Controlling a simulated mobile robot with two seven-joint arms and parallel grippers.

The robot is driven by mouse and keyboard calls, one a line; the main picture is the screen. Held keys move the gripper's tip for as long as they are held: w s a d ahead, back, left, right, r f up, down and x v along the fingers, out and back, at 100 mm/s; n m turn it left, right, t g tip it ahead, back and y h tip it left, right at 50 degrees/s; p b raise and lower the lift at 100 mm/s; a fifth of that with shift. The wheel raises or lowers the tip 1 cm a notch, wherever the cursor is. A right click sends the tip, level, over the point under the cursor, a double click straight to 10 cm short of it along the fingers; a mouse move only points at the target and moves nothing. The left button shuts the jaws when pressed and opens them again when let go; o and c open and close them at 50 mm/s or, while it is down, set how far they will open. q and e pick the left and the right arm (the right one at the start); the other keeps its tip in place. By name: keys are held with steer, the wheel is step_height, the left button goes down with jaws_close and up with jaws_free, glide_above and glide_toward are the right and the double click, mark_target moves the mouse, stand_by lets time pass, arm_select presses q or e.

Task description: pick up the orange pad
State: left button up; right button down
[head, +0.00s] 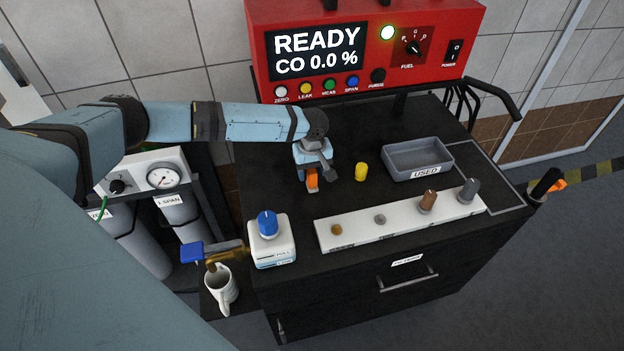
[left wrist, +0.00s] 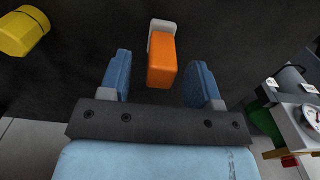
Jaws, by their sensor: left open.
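The orange pad (head: 312,178) stands on the black cart top, mostly hidden by my left gripper in the head view. In the left wrist view the orange pad (left wrist: 162,62) is a small block with a pale grey piece at its far end. My left gripper (head: 313,183) is over it, pointing down. Its two blue fingers (left wrist: 158,82) are apart, one on each side of the pad, with gaps showing on both sides. How far the fingertips are above the cart top is hard to tell. My right gripper is in neither view.
A yellow piece (head: 361,172) stands just right of the gripper. A grey tray (head: 440,164) marked USED is farther right. A white strip (head: 360,237) with several pegs and a white box (head: 271,250) with a blue knob are in front. A red analyser (head: 300,78) stands behind.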

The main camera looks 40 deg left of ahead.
mark_target(312, 171)
arm_select(q)
steer(key=shift+a+f, duration=0.1)
steer(key=shift+f, duration=1.35)
steer(key=c, duration=1)
step_height(312, 171, up, 20)
steer(key=shift+o, duration=0.4)
